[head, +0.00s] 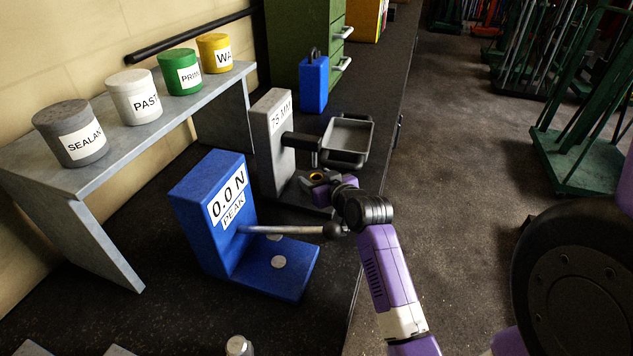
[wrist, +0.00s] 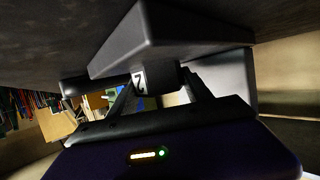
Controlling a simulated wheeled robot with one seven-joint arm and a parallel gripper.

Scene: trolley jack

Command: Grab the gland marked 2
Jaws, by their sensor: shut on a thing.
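The gland marked 2 (wrist: 141,81) shows in the wrist view as a small dark piece with a white label, its digit turned in the picture. It sits between the two fingers of my gripper (wrist: 158,87), which are shut on it. A dark flat slab lies just beyond it and hides part of it. In the head view my gripper (head: 322,184) is at the foot of the grey stand marked 75 MM (head: 273,140), below its arm. A small orange ring shows at the fingers; the gland itself is hard to make out there.
A grey tray (head: 348,134) sticks out from the stand above my gripper. A shelf (head: 120,158) holds several labelled tins. A blue padlock-shaped block (head: 314,86) stands behind.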

